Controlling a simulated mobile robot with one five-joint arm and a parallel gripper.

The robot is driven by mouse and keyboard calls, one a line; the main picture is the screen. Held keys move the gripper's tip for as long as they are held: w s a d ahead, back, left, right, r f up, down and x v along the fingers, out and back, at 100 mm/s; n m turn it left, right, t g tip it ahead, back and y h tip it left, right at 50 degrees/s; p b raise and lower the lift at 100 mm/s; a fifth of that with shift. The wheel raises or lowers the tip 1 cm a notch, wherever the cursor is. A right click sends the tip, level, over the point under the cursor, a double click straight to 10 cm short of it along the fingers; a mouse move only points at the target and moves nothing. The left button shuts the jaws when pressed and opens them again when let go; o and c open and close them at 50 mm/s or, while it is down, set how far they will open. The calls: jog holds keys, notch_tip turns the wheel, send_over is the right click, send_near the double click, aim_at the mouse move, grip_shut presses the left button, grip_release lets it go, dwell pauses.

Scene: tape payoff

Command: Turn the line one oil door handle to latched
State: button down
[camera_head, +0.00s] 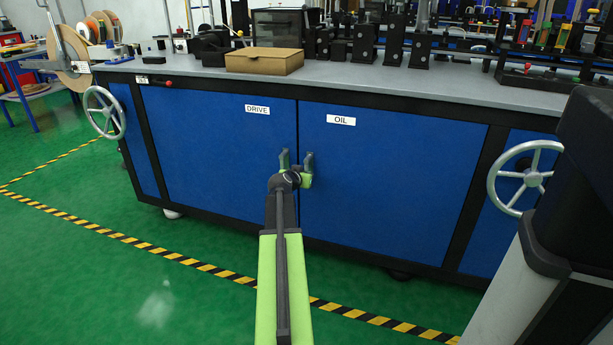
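The oil door (400,180) is the right blue cabinet door with a white OIL label (341,120), and it looks closed. A small dark upright piece at the inner edge of this door looks like the oil door handle (309,160). Its lower part is hidden by my gripper, so I cannot tell its exact angle. My gripper (297,172) is at the end of my green and black arm, right in front of the door seam and overlapping the handle. Whether its fingers touch or surround the handle is not clear.
The drive door (215,140) is the closed left door. Silver handwheels stand out at the cabinet's left (104,112) and right (524,178). A cardboard box (264,61) sits on the grey top. Striped floor tape (200,265) runs before the cabinet; green floor nearby is clear.

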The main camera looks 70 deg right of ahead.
jog(key=shift+w, duration=0.1)
dwell(0.4)
jog(key=c, duration=1.4)
grip_release()
jog(key=shift+a, duration=0.1)
